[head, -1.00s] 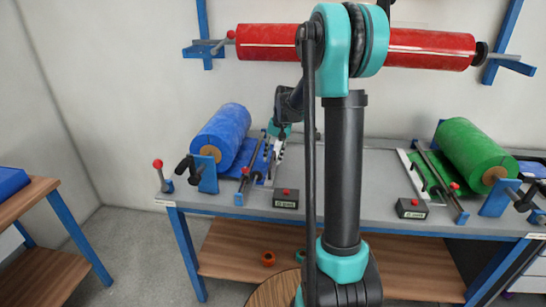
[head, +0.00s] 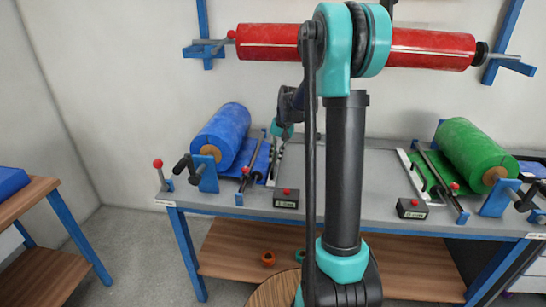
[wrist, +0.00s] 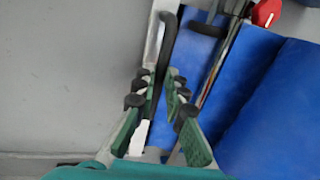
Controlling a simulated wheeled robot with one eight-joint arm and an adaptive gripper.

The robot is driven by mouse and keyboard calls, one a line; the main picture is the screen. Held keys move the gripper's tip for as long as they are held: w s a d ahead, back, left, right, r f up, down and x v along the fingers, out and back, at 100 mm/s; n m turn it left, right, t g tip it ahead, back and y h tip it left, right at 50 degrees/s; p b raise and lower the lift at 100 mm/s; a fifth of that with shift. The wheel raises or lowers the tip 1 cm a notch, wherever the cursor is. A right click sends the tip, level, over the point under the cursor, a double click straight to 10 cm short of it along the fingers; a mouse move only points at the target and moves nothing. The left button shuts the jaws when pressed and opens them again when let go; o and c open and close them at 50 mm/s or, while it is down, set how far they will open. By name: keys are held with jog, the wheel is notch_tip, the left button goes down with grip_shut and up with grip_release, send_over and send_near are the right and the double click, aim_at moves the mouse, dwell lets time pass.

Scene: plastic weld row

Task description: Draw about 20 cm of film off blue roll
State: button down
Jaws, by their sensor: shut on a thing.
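The blue roll (head: 221,134) sits in its holder at the left of the bench. Its blue film (head: 252,160) lies on the bench to the right of the roll, under a bar (head: 250,162). My gripper (head: 277,152) is low over the bench, just right of the bar. In the wrist view, my gripper's fingers (wrist: 163,85) are close together at the edge of the blue film (wrist: 190,60), which reaches in between them. The exact grip is small and partly hidden. The blue roll (wrist: 285,115) is at the right there.
A pale strip (wrist: 137,135) and a dark rod (wrist: 168,40) lie close to the fingers. A small black box with a red button (head: 286,198) is at the front edge. The green roll (head: 473,154) is at the right. The bench middle (head: 395,190) is clear.

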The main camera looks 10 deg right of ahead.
jog(key=s+d, duration=0.1)
jog(key=d, duration=0.4)
jog(key=s+d, duration=0.2)
jog(key=d, duration=0.3)
jog(key=s+d, duration=0.2)
jog(key=d, duration=0.3)
jog(key=shift+d, duration=0.2)
jog(key=c, duration=1.6)
grip_release()
jog(key=shift+o, duration=0.2)
notch_tip(320, 180, up, 12)
jog(key=d, duration=0.2)
jog(key=shift+s, duration=0.4)
jog(key=shift+d+f, duration=0.1)
jog(key=shift+f, duration=0.05)
